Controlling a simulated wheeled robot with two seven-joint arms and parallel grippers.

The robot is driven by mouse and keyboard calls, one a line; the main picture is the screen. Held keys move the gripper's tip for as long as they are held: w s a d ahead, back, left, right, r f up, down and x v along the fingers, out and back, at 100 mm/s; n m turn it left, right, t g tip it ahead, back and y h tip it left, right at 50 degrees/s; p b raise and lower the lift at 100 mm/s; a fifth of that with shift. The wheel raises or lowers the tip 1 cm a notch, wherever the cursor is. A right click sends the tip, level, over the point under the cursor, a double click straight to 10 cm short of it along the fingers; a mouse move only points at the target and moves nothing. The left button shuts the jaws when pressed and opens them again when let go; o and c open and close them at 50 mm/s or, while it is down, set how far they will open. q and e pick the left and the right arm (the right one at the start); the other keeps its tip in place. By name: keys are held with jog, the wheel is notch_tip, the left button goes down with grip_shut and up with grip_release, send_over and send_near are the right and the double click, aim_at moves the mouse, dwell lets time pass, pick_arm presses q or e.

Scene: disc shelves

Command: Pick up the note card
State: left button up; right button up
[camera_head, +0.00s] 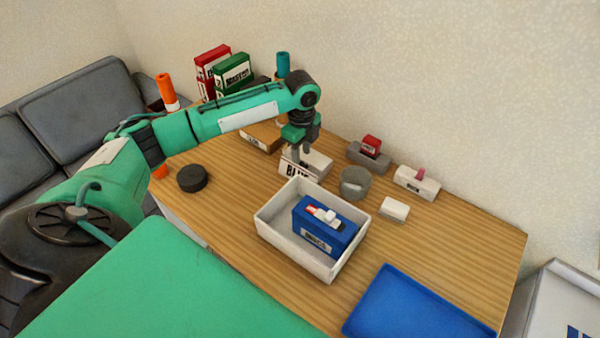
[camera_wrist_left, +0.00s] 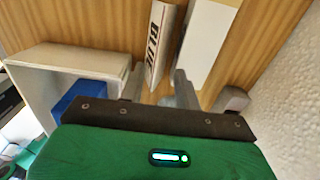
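The note card (camera_head: 292,171) is white with dark lettering that reads like "BLUE" and stands tilted against or beside a white block (camera_head: 319,162). In the left wrist view the card (camera_wrist_left: 161,40) shows nearly edge-on, its near end between my two fingers and closer to the left one. My left gripper (camera_head: 304,150) points down at the card's top edge. Its fingers (camera_wrist_left: 156,88) are apart, with a gap beside the card; I cannot tell whether one touches it. My right gripper is not in view.
A white open box (camera_head: 268,229) holding a blue box (camera_head: 322,232) stands just in front. A grey cylinder (camera_head: 354,183), a small white block (camera_head: 394,209) and a blue tray (camera_head: 410,310) lie to the right. A black disc (camera_head: 192,178) is at left.

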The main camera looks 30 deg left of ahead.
aim_at(299, 166)
pick_arm(q)
jog(key=shift+f, duration=1)
jog(key=f, duration=0.2)
jog(key=f+p, duration=0.1)
jog(key=shift+s+a+f, duration=0.15)
jog(key=shift+a+f, duration=0.05)
jog(key=shift+f, duration=0.15)
jog(key=shift+f+p, duration=0.3)
jog(key=shift+f, duration=0.15)
grip_shut()
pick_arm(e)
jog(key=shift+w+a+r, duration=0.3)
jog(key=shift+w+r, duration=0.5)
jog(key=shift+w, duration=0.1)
